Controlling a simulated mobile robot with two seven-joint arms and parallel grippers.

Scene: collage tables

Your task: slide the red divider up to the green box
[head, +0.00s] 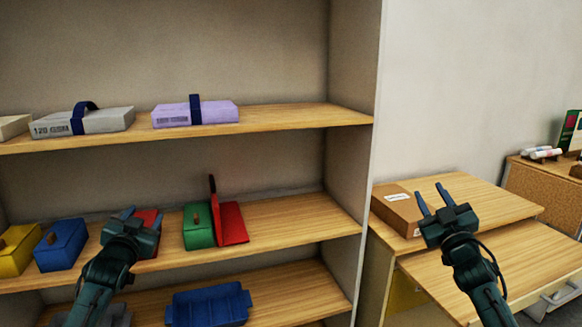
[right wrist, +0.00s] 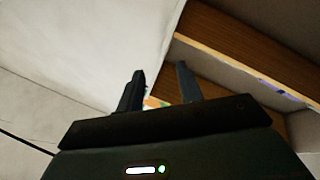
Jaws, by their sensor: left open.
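The red divider (head: 233,223) stands on the middle shelf, with a thin upright plate at its left side. The green box (head: 197,227) is directly left of it. They look very close together; I cannot tell whether they touch. My left gripper (head: 140,215) is open in front of the shelf, left of the green box, and partly covers a red box (head: 148,214). My right gripper (head: 430,193) is open and empty at the right, over the wooden desk and away from the divider. Its two separated fingers also show in the right wrist view (right wrist: 160,80).
A blue box (head: 61,245) and a yellow box (head: 17,250) stand further left. Grey and purple cartons (head: 215,113) lie on the upper shelf, and a blue tray (head: 208,308) on the lower one. The middle shelf (head: 300,222) is bare right of the divider. A cardboard box (head: 397,207) lies on the desk.

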